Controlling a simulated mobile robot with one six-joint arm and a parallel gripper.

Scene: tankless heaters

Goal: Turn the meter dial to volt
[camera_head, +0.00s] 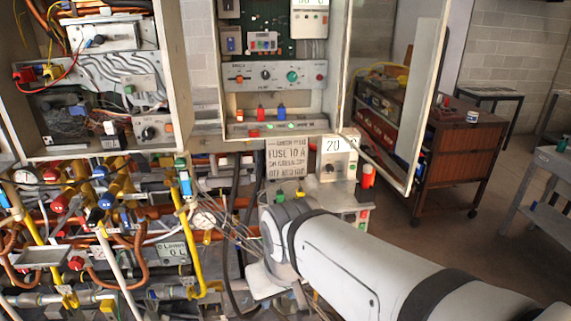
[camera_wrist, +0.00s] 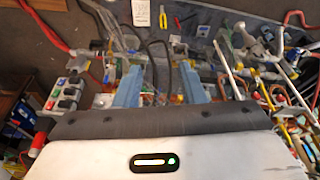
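A meter (camera_head: 337,157) with a white face and a display that seems to read 20 stands right of centre in the head view, beside a printed sign. A small dark round dial (camera_head: 329,168) shows on its front; its setting is too small to read. My arm reaches in from the lower right, and its end is below and left of the meter, apart from it. In the wrist view my gripper (camera_wrist: 161,82) has its two bluish fingers well apart with nothing held between them. The fingertips are hard to make out in the head view. I cannot identify the meter in the wrist view.
Open heater cabinets (camera_head: 270,75) stand behind, one with an open door (camera_head: 408,100) at right. Pipes and valves (camera_head: 100,220) crowd the lower left. A control box with coloured buttons (camera_wrist: 68,95) shows in the wrist view. A brown cart (camera_head: 455,160) stands on clear floor at right.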

